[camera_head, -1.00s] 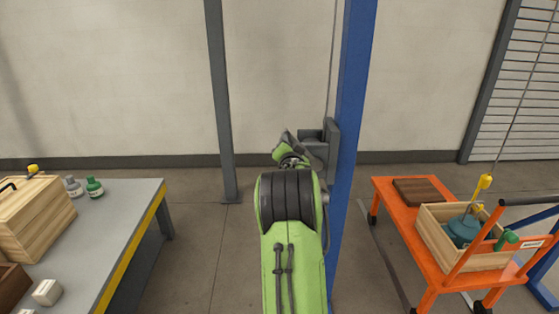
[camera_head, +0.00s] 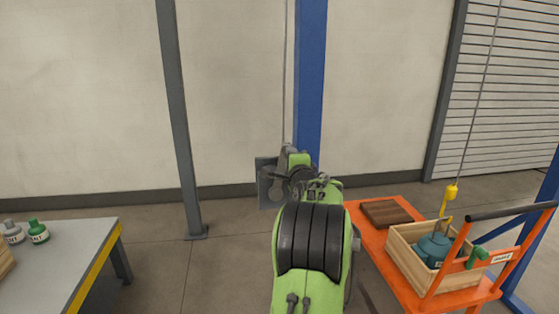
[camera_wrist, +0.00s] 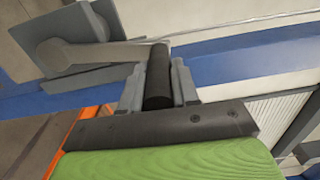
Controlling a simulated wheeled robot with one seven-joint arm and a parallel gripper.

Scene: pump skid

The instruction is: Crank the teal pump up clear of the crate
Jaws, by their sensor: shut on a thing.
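The teal pump (camera_head: 435,247) sits in the open wooden crate (camera_head: 409,262), its upper part showing above the near rim. The crate's walls hide its lower part, so I cannot tell whether it touches the bottom. A yellow hook block (camera_head: 451,193) hangs from a cable above the pump. The winch's grey plate (camera_head: 266,184) is at the blue post (camera_head: 311,70). In the wrist view my gripper (camera_wrist: 158,88) is shut on the black crank handle (camera_wrist: 158,72), at the end of the grey crank arm (camera_wrist: 100,53). In the head view my arm mostly hides this grip.
The crate and a brown board (camera_head: 387,213) are on an orange cart (camera_head: 373,238) with a black push bar (camera_head: 512,211). A grey table (camera_head: 75,255) with small bottles (camera_head: 38,232) is at the left. Floor is open between table and cart.

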